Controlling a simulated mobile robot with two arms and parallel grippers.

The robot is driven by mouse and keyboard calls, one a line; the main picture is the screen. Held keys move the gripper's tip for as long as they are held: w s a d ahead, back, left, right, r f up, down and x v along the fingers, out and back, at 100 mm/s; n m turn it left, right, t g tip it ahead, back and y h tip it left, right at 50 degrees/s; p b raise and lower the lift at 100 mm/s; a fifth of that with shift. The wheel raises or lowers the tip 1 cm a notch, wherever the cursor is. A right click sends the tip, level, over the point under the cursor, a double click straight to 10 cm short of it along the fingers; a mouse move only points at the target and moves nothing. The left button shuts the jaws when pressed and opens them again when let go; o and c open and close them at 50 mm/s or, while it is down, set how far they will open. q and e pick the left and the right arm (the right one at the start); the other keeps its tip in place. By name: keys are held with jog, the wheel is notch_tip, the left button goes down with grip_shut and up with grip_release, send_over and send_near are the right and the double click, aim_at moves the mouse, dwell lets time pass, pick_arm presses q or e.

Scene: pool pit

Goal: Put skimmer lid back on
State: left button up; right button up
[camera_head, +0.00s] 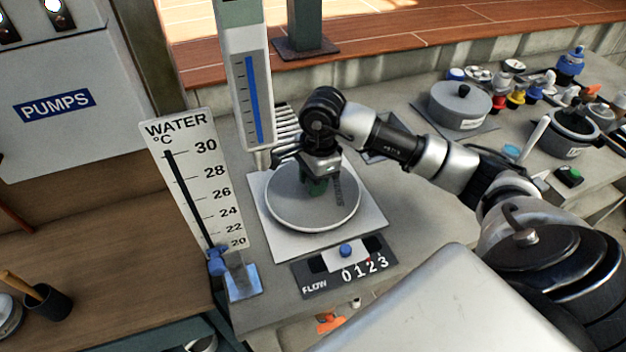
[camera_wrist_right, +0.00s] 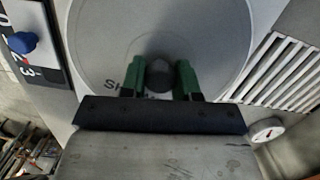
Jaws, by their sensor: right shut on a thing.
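The skimmer lid (camera_head: 300,205), a round grey disc with dark lettering, is over the light square plate (camera_head: 262,222) on the concrete counter. I cannot tell whether it rests fully on the plate. My right gripper (camera_head: 318,186) reaches down onto the lid's middle from above. In the right wrist view, its green fingers (camera_wrist_right: 159,80) are on either side of the lid's dark round knob (camera_wrist_right: 159,74), shut on it. The lid (camera_wrist_right: 205,35) fills the upper middle of that view, its lettering partly hidden by the fingers. My left gripper is in neither view.
A flow counter (camera_head: 345,265) with a blue knob sits in front of the plate. A water thermometer board (camera_head: 200,185) stands at left, a blue-scaled gauge post (camera_head: 240,80) behind. A grey lidded pot (camera_head: 460,105) and small fittings are at right. A slatted grate (camera_wrist_right: 285,75) lies beside the lid.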

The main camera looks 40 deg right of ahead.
dwell(0.4)
jog(key=shift+f, duration=0.1)
dwell(0.5)
jog(key=shift+f+b, duration=0.15)
jog(key=shift+b, duration=0.3)
jog(key=shift+f+b, duration=0.45)
jog(key=shift+b, duration=0.05)
jog(key=shift+f+b, duration=0.35)
jog(key=shift+b, duration=0.1)
dwell(0.4)
jog(key=o, duration=1.3)
